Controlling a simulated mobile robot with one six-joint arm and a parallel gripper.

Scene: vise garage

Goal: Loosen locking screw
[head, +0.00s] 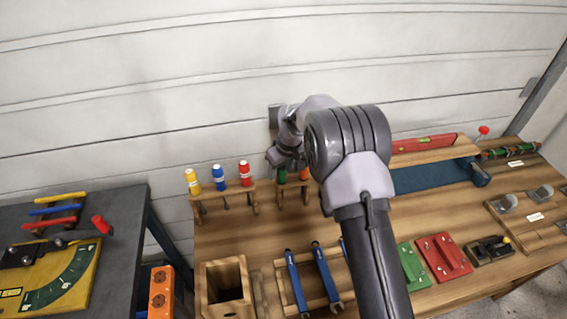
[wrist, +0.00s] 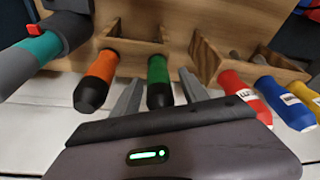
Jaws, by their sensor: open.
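My gripper (wrist: 158,78) is open. In the wrist view its two fingers stand on either side of a green screwdriver handle (wrist: 159,80) with a black end, with gaps visible beside it. An orange handle (wrist: 100,78) stands to the left of the fingers. In the head view my gripper (head: 286,158) is at the wooden rack near the back wall, over the green handle (head: 282,176) and left of the orange handle (head: 304,174). I cannot identify the locking screw in either view.
Yellow (head: 193,181), blue (head: 218,178) and red (head: 244,173) handles stand in the neighbouring rack. Blue wrenches (head: 322,270) and a wooden box (head: 226,290) are in front. A dark bench (head: 120,215) at left bears a yellow board (head: 40,300) with a green scale. My arm hides part of the workbench.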

